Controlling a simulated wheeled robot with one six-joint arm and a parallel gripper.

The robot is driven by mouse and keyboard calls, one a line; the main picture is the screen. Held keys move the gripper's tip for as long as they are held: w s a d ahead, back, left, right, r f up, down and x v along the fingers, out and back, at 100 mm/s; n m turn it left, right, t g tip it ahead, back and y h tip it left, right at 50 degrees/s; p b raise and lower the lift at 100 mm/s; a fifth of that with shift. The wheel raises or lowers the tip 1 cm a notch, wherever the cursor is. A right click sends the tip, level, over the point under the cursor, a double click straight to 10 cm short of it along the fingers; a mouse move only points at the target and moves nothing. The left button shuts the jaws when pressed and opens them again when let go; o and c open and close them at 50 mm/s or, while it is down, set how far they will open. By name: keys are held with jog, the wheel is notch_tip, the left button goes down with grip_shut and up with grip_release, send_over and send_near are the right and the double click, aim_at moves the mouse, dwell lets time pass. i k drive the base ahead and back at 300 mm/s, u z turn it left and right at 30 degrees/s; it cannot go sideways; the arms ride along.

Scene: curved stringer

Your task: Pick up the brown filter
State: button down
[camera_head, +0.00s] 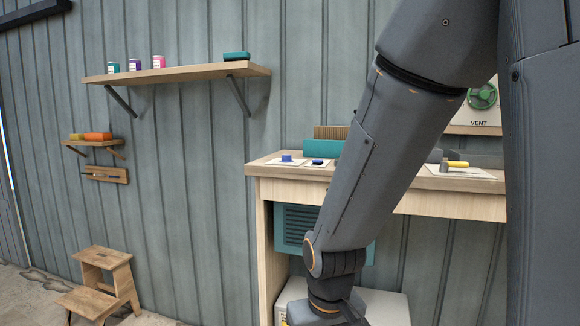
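A brown ribbed piece (330,132), which looks like the brown filter, stands upright at the back of the wooden workbench (467,184). A teal block (320,149) in front hides its lower part, and my arm passes close to its right end. My gripper (345,316) is at the bottom edge of the picture, low in front of the bench and well below the brown piece. Its fingers are cut off by the frame, so I cannot see whether they are open or hold anything.
A blue item (287,158) and a dark blue item (318,162) lie on white cards on the bench. A yellow-handled tool (455,164) lies further right. A white box (385,306) is under the bench. A step stool (101,283) stands at left. A wall shelf (180,73) holds small jars.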

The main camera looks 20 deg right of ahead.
aim_at(330, 133)
jog(key=u, duration=1.35)
jog(key=i, duration=1.25)
jog(key=z, duration=1.55)
